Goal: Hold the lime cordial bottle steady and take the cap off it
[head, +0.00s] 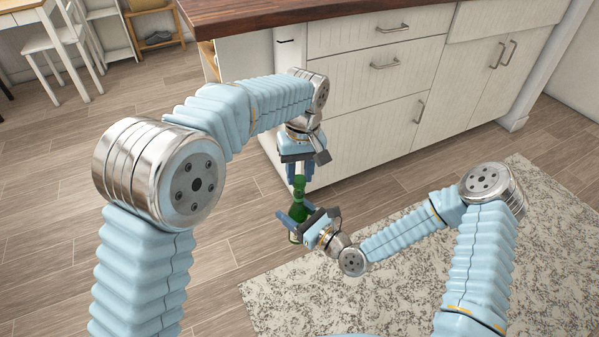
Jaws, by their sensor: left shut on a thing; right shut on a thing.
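The lime cordial bottle (299,211) is green and stands upright in the air in front of the cabinet. My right gripper (296,217) comes in from the lower right and is shut around the bottle's body. My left gripper (299,178) points straight down from above, its fingers shut at the top of the bottle. The cap is mostly hidden between those fingers; I cannot make out whether it is still seated on the neck.
A white kitchen cabinet (358,95) with a wooden top (290,12) stands just behind the grippers. A speckled rug (400,285) lies on the wood floor below. A white chair (52,42) and a shelf are at the far upper left. The floor at left is clear.

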